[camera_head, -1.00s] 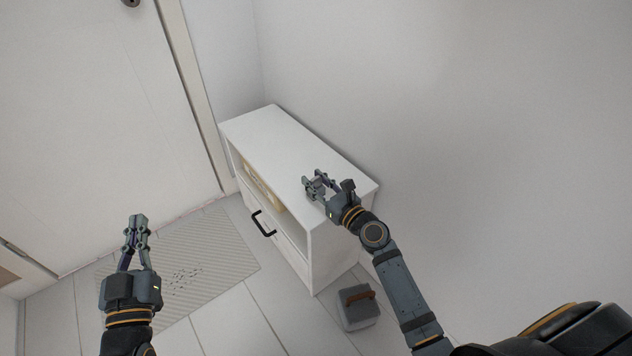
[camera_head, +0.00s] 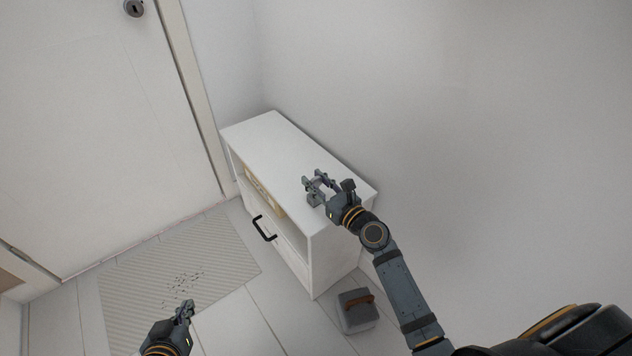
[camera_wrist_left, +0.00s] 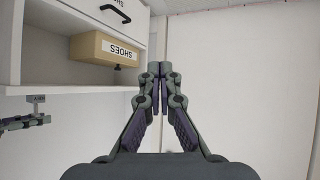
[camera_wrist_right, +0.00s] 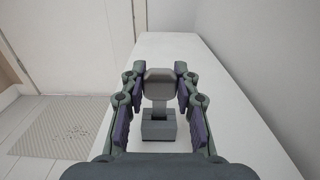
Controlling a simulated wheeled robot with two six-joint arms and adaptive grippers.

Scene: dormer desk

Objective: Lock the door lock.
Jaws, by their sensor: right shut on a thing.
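The door lock (camera_head: 133,8) is a round dark metal fitting near the top edge of the white door (camera_head: 90,110), partly cut off. My right gripper (camera_head: 313,187) is over the white cabinet top and shut on a grey key (camera_wrist_right: 159,82), gripping its wide flat head. The key's stem points down at a small grey slotted block (camera_wrist_right: 158,128) on the cabinet top. I cannot tell how deep the stem sits in it. My left gripper (camera_head: 186,306) is low, in front of the cabinet, with its fingertips together and empty in the left wrist view (camera_wrist_left: 153,70).
The white cabinet (camera_head: 270,140) stands against the wall, with a black drawer handle (camera_head: 264,228) and a shoes box (camera_wrist_left: 105,48) in its open shelf. A grey box with a brown strap (camera_head: 357,310) is on the floor. A striped mat (camera_head: 150,270) lies before the door.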

